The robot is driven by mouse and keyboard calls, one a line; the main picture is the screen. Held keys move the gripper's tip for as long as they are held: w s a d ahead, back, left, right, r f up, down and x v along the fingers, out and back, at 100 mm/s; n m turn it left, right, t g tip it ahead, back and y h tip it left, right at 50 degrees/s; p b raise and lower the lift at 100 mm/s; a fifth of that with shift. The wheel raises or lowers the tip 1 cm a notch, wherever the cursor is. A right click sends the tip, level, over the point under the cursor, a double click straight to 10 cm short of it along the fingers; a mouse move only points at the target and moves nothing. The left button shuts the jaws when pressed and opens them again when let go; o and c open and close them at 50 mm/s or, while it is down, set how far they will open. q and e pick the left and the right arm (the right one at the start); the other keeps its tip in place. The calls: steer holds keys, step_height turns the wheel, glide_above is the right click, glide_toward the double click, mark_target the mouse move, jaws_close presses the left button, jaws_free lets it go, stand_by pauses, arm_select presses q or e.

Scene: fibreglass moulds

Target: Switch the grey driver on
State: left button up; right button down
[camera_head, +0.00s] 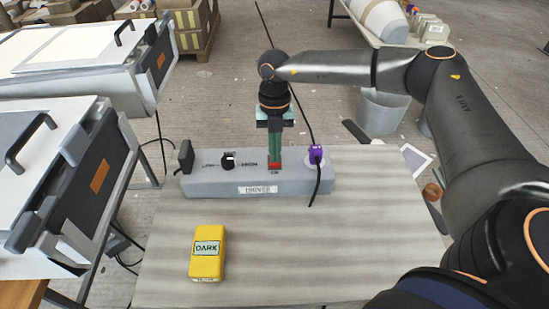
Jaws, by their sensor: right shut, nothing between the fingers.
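The grey driver (215,187) is a long box lying across the far part of the table. On its top are a black knob (228,161) near the left and a red switch (267,178) right of the middle. A purple plug (316,154) with a black cable sits at its right end. My right gripper (275,164) points down with its green fingers shut and empty. The fingertips are at the red switch and partly hide it; I cannot tell whether they touch it. The switch's position is not clear. My left gripper is not in view.
A yellow box marked DARK (207,254) lies on the table (330,265) in front of the driver. White cases with handles (50,150) stand at the left. A grey bucket (383,111) stands behind the table. The table's front right is clear.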

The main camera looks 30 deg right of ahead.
mark_target(275, 165)
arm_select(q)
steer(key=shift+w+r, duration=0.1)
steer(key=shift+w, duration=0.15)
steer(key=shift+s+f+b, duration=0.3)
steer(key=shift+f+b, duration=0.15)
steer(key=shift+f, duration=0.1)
arm_select(e)
steer(key=shift+f, duration=0.95)
step_height(275, 165, up, 2)
steer(key=shift+r+p, duration=0.1)
steer(key=shift+p, duration=0.95)
steer(key=shift+r+p, duration=0.6)
step_height(275, 165, up, 3)
steer(key=p, duration=0.3)
steer(key=shift+r, duration=0.4)
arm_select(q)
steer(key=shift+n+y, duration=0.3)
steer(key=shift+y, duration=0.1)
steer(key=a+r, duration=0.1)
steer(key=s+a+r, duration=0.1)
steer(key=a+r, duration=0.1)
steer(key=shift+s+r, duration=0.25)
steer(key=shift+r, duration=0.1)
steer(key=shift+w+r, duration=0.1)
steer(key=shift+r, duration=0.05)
